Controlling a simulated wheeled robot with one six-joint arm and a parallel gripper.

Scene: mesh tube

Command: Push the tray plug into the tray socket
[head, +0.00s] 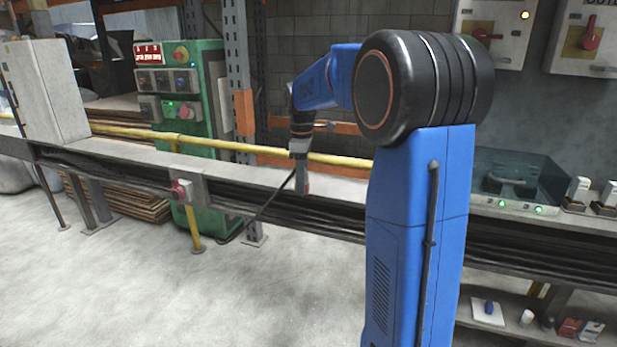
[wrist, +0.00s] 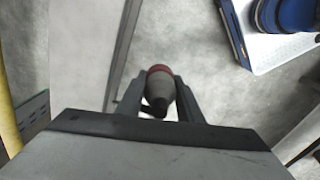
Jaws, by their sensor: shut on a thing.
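My gripper (head: 301,168) hangs over the front edge of the long grey tray or bench. In the wrist view its two fingers (wrist: 158,92) are shut on the tray plug (wrist: 160,88), a grey, rounded plug with a red band. The plug's reddish part (head: 305,187) shows small below the gripper in the head view. A black cable (head: 270,194) runs from near the gripper down to the left. The tray socket (head: 181,189) appears to be the red fitting on a grey box at the tray's front, well left of my gripper. The socket is not visible in the wrist view.
A yellow pipe (head: 235,146) runs along the bench behind my gripper. A grey cabinet (head: 52,92) stands at the left, a green machine (head: 180,90) behind. A clear-covered box (head: 510,180) sits on the right. The floor (head: 150,280) in front is clear.

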